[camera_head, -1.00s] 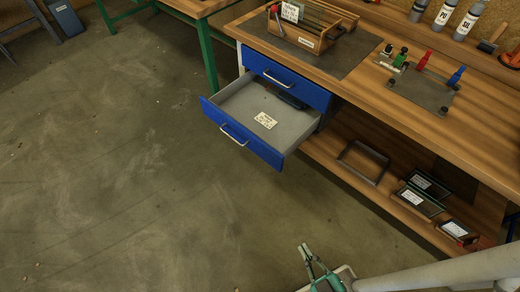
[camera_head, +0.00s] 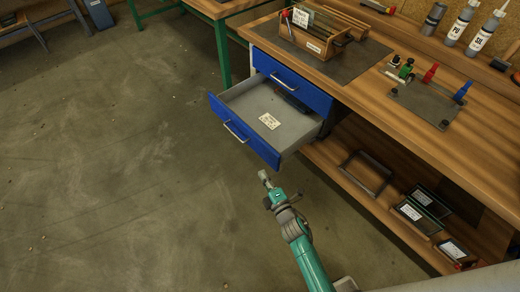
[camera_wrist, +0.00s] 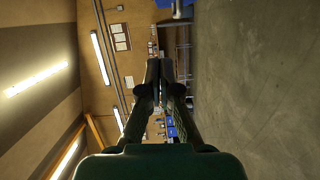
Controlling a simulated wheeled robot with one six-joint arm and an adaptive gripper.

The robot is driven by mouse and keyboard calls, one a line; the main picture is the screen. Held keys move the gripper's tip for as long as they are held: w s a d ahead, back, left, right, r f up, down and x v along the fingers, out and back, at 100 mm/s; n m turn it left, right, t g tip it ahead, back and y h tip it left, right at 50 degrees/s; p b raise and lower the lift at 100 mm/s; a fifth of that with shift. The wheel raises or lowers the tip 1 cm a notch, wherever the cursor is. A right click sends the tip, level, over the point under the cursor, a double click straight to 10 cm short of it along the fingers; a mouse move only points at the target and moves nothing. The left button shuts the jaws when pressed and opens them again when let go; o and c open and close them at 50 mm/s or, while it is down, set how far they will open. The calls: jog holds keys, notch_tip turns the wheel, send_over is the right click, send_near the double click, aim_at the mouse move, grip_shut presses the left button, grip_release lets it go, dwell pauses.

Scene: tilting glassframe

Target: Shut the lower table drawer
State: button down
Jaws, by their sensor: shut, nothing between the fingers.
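The lower table drawer (camera_head: 243,134) is pulled out from under the workbench, with a blue front, a metal bar handle and a grey tray. A white label and a dark item lie inside it. The upper blue drawer (camera_head: 290,82) above it is shut. My gripper (camera_head: 264,175) is in front of and below the lower drawer's right front corner, apart from it, over the floor. In the wrist view my gripper (camera_wrist: 159,70) has its fingers together with nothing between them. That view is turned sideways and shows the wall, lamps and floor.
The workbench top holds a wooden tool box (camera_head: 318,38), a dark plate with red and blue clamps (camera_head: 425,103) and bottles. A low shelf below the bench, right of the drawers, carries a metal frame (camera_head: 366,174) and several small framed items. The floor left of the drawer is clear.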

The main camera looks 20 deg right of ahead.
aim_at(259, 147)
jog(key=shift+n, duration=0.4)
jog(key=shift+w+d, duration=0.55)
jog(key=shift+w, duration=1.65)
jog(key=shift+w+d, duration=0.55)
jog(key=shift+w, duration=1.6)
jog(key=shift+w+d, duration=0.55)
jog(key=shift+w, duration=1.65)
jog(key=shift+r, duration=0.1)
jog(key=shift+d, duration=0.15)
